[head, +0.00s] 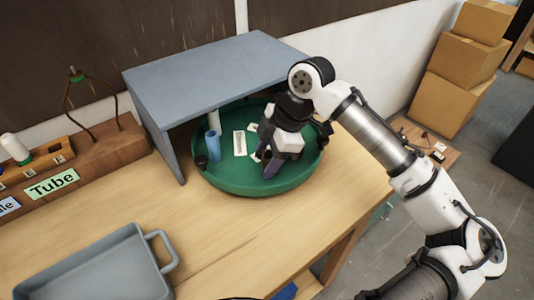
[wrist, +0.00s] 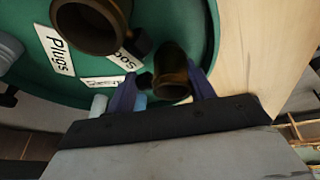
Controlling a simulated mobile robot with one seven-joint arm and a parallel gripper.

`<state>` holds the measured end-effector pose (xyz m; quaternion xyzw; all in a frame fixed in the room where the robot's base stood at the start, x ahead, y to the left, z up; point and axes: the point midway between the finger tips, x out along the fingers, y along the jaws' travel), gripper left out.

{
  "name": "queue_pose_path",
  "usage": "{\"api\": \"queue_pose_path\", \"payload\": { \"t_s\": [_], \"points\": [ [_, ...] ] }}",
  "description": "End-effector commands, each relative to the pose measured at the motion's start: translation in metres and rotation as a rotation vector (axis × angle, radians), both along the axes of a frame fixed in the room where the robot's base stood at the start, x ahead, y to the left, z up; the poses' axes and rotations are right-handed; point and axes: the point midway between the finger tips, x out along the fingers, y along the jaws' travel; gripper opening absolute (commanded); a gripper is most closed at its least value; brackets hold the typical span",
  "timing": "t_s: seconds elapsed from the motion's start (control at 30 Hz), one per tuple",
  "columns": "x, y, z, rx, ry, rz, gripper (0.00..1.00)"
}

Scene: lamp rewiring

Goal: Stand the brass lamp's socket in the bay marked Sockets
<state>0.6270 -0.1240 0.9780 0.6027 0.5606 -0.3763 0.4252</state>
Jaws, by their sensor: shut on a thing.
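My gripper (wrist: 163,88) has its two purple fingers on either side of a dark brass socket (wrist: 172,70) with a small side knob, held over the green round tray. In the head view my gripper (head: 268,163) is low over the right part of the tray (head: 235,187), and its wrist hides the socket. A larger-looking brass cylinder (wrist: 92,22) with a side knob is beside it in the wrist view. It partly covers a label starting "Soc" (wrist: 124,60). A "Plugs" label (wrist: 55,50) is to the left. I cannot tell whether the held socket touches the tray.
A grey shelf (head: 205,72) roofs the tray's back, with a side panel at left. A blue cylinder (head: 213,146) stands on the tray's left part. A wooden rack (head: 100,150) with a "Tube" label and a grey bin (head: 95,265) are at left. The table's middle is clear.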

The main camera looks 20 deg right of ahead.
Motion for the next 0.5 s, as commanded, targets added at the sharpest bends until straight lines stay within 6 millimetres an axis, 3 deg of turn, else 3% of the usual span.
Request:
{"api": "queue_pose_path", "payload": {
  "t_s": [0.27,0.3,0.37,0.5],
  "points": [
    [0.0,0.0002,-0.0034,0.001,0.0,0.0,0.27],
    [-0.0001,0.0001,-0.0036,0.001,0.0,0.0,0.55],
    [-0.0002,-0.0001,-0.0026,0.0,0.001,0.0,0.63],
    [-0.0001,0.0,-0.0026,0.0,0.0,0.0,0.63]
  ]
}}
